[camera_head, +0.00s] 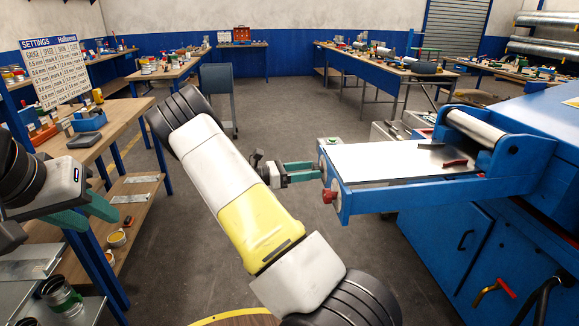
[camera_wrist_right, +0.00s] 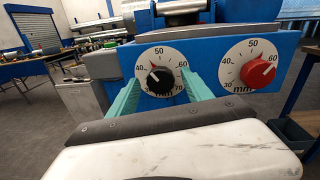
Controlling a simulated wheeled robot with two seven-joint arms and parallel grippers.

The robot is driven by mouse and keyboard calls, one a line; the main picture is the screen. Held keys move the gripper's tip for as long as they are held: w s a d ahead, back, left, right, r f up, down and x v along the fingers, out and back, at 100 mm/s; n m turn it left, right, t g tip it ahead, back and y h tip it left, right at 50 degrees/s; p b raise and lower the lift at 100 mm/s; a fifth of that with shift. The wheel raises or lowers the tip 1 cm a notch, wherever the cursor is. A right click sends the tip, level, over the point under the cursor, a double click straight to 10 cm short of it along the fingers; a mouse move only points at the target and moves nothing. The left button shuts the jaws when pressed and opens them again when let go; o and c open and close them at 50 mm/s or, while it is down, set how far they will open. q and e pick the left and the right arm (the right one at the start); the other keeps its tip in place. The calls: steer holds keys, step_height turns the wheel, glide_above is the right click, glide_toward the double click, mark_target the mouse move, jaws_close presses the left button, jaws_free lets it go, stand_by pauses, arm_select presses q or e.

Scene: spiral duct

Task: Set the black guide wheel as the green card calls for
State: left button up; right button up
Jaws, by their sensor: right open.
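The black guide wheel (camera_wrist_right: 159,80) sits on a white mm dial on the blue machine's end face. A small red mark on it seems to point between 40 and 50. My right gripper (camera_wrist_right: 163,92) is open, with one teal finger on each side of the black wheel. I cannot tell whether the fingers touch it. In the head view, the right gripper (camera_head: 303,172) is at the machine's left end, where the black wheel is hidden. A small green-and-white card (camera_head: 329,142) lies on the machine's corner, too small to read. My left gripper (camera_head: 92,212) is over the left bench, its opening unclear.
A metal sheet (camera_head: 400,160) lies on the machine bed. A settings chart (camera_head: 55,72) stands at the left.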

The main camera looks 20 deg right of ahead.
steer(key=shift+d, duration=0.25)
steer(key=shift+c, duration=0.5)
jaws_close()
